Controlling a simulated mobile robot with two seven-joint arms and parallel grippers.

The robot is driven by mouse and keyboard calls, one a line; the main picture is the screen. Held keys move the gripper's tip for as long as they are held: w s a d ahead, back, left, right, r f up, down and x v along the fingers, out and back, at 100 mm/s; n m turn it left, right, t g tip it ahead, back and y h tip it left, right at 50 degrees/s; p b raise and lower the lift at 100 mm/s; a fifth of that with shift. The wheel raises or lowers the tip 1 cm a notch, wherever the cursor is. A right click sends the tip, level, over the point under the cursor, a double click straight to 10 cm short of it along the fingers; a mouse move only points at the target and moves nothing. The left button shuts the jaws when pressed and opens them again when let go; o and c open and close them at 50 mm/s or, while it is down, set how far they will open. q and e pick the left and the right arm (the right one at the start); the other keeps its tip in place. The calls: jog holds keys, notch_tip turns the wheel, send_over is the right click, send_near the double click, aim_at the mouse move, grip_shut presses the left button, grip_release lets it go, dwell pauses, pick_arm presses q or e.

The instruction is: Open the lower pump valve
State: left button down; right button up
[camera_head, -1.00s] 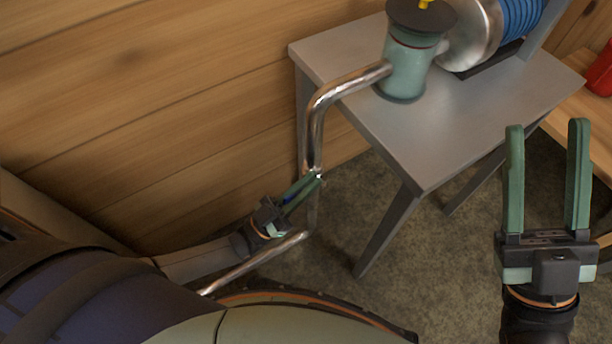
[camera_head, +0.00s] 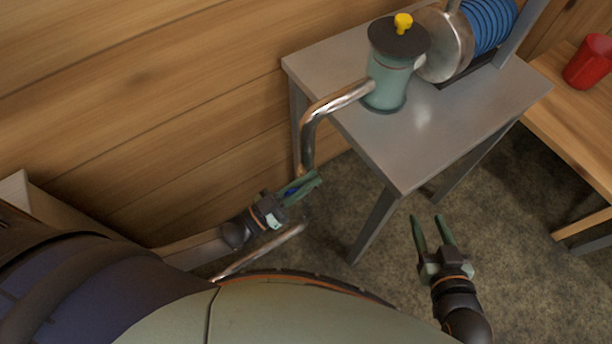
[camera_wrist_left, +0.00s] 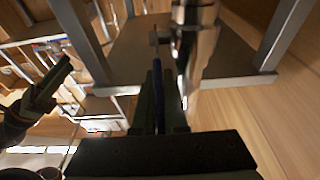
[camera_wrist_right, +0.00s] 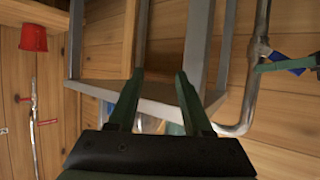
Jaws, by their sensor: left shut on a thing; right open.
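The lower pump valve is on the metal pipe (camera_head: 309,145) that runs down from the green pump (camera_head: 388,82). Its blue handle (camera_head: 291,191) shows between the green fingers of my left gripper (camera_head: 306,185), which is shut on it beside the pipe. In the left wrist view the blue handle (camera_wrist_left: 158,78) runs lengthwise between the fingers, and the shiny pipe (camera_wrist_left: 195,50) is just to their right. The right wrist view also shows the blue handle (camera_wrist_right: 289,60) at the pipe, partly covered by green fingers. My right gripper (camera_head: 430,218) is open and empty, apart to the right.
The pump stands on a grey metal table (camera_head: 440,120), whose legs reach down between my grippers. A wooden bench (camera_head: 575,125) with a red cup (camera_head: 588,62) is at the right. A plank wall rises behind the pipe. Open floor lies around my right gripper.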

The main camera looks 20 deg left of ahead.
pick_arm(q)
jog(key=shift+w+d+g+y+p, duration=0.15)
jog(key=shift+g+y+p, duration=0.2)
jog(key=shift+p, duration=0.35)
pick_arm(e)
jog(key=s+f+g, duration=0.3)
jog(key=s+f, duration=0.1)
jog(key=f, duration=0.2)
jog(key=shift+s+a+m, duration=0.2)
jog(key=shift+s+m, duration=0.2)
pick_arm(q)
jog(key=c, duration=1)
grip_release()
jog(key=shift+o, duration=0.2)
jog(key=shift+r, duration=0.1)
pick_arm(e)
jog(key=shift+r, duration=0.1)
pick_arm(q)
jog(key=shift+a, duration=0.2)
